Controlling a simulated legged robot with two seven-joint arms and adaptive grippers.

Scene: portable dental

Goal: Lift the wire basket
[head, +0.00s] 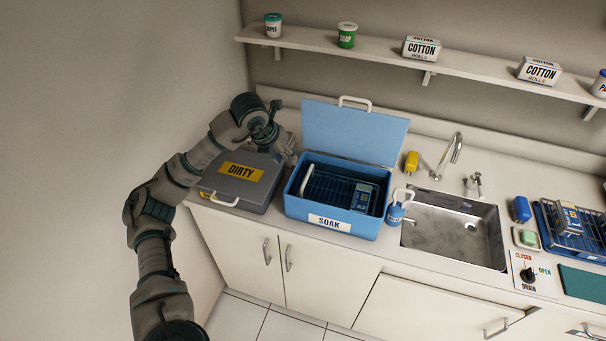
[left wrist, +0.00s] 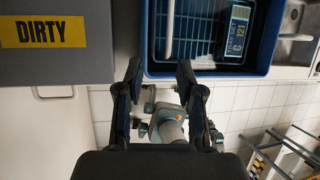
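The wire basket (head: 330,188) sits inside the open blue box labelled SOAK (head: 332,222), with a white handle at its left side and a dark labelled block in its right part. The basket also shows in the left wrist view (left wrist: 200,38), its handle running down towards my fingers. My left gripper (head: 287,150) is above the counter at the box's left rear corner, apart from the basket. In the left wrist view its two fingers (left wrist: 159,80) are spread with nothing between them. My right gripper is in neither view.
A grey case labelled DIRTY (head: 235,188) stands left of the box. The box's raised blue lid (head: 352,132) stands behind it. A second wire rack (head: 572,232) stands far right.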

